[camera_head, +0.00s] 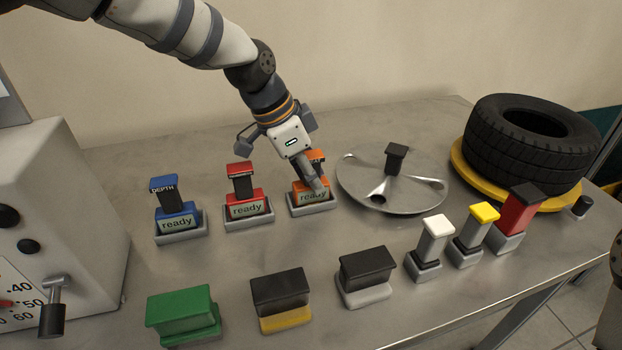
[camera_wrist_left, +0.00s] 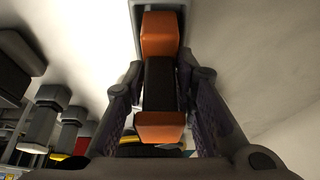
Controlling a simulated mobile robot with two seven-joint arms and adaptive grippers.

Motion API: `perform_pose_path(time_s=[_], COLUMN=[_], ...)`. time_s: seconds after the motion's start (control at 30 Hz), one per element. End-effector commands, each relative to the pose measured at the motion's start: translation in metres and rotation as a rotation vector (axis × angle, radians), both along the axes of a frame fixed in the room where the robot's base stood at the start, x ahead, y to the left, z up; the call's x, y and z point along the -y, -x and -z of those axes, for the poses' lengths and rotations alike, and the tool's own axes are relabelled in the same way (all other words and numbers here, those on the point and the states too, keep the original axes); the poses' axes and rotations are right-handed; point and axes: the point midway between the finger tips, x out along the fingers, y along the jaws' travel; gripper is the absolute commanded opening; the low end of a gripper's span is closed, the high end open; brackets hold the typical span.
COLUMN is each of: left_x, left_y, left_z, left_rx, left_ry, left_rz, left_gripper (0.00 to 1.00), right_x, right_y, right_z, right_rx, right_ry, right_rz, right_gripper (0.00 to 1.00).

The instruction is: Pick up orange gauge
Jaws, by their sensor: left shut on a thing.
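The orange gauge (camera_head: 311,186) stands in its grey tray at the right end of the gauge row, with a display reading "ready". In the left wrist view the gauge (camera_wrist_left: 161,35) shows orange ends and a dark middle between the fingers. My left gripper (camera_head: 312,172) reaches down over it from above, and its fingers (camera_wrist_left: 160,95) are shut on the dark middle part. The gripper hides part of the gauge in the head view. The gauge appears to be still in its tray (camera_head: 313,210). My right gripper is not in view.
A red gauge (camera_head: 244,200) and a blue gauge (camera_head: 176,212) stand to the left. A metal disc (camera_head: 425,180) lies close on the right, a tyre (camera_head: 520,150) beyond. Green (camera_head: 182,312), black and other handled blocks line the front. A grey machine (camera_head: 60,210) stands left.

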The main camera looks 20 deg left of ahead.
Motion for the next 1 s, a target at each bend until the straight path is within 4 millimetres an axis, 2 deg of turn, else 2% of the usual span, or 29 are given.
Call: perform_pose_path(time_s=[0.17, 0.27, 0.4, 0.5, 0.6, 0.73, 0.87, 1.0], left_x=[0.000, 0.000, 0.000, 0.001, 0.001, 0.002, 0.002, 0.002], left_y=[-0.001, -0.001, 0.034, 0.064, 0.094, 0.122, 0.136, 0.140], left_z=[-0.014, -0.036, -0.084, -0.110, -0.115, -0.123, -0.128, -0.130], left_rx=[0.003, 0.006, 0.022, 0.020, 0.009, 0.001, -0.004, -0.001], left_ry=[0.000, 0.001, 0.000, -0.001, 0.000, 0.000, 0.004, 0.001], left_rz=[-0.001, -0.001, 0.000, 0.003, 0.002, 0.002, 0.001, 0.000], left_gripper=[0.00, 0.00, 0.00, 0.00, 0.00, 0.00, 0.00, 0.00], right_x=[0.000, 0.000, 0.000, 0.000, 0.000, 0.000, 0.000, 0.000], right_y=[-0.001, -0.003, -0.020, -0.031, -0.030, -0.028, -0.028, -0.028], right_z=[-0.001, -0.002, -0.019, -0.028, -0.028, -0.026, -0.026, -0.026], right_rx=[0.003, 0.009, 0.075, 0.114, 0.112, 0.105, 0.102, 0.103], right_ry=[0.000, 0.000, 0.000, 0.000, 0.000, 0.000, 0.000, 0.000], right_rz=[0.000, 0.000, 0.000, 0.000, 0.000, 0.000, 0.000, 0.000], right_gripper=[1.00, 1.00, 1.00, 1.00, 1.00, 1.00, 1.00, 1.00])
